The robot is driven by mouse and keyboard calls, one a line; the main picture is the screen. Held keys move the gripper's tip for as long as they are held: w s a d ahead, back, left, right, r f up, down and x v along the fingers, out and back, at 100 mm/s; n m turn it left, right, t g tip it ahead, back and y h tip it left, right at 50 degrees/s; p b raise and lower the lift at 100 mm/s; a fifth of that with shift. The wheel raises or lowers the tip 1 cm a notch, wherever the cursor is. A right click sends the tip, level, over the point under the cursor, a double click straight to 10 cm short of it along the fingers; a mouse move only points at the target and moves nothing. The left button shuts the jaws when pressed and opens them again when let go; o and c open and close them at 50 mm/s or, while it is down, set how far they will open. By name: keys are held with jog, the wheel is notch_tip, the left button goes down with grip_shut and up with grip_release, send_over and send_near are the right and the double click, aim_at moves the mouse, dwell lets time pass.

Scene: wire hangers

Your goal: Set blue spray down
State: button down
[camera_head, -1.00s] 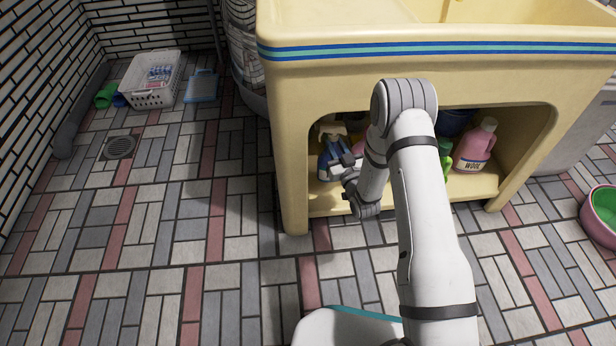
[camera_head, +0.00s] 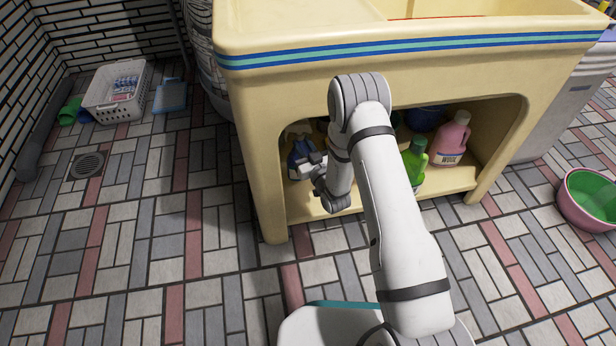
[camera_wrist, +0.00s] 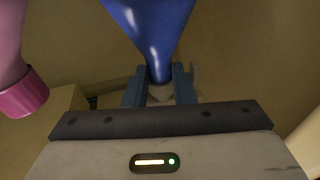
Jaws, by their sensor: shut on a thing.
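The blue spray bottle (camera_head: 299,152) is in the left part of the open shelf under the yellow sink cabinet (camera_head: 262,190). In the wrist view the blue body (camera_wrist: 150,25) narrows to a neck between the two fingers of my gripper (camera_wrist: 160,90). My gripper (camera_head: 312,166) is shut on it at the shelf opening. My arm covers part of the shelf, and I cannot tell whether the bottle's base touches the shelf floor.
A green bottle (camera_head: 415,160) and a pink bottle (camera_head: 452,138) stand on the shelf's right side. A pink container (camera_wrist: 18,70) is close left in the wrist view. A white basket (camera_head: 117,95) sits far left; a pink basin (camera_head: 570,205) sits right.

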notch_tip(320, 180, down, 8)
jog(key=b, duration=0.3)
jog(key=shift+f, duration=0.25)
jog(key=shift+r, duration=0.1)
jog(key=c, duration=1.2)
grip_release()
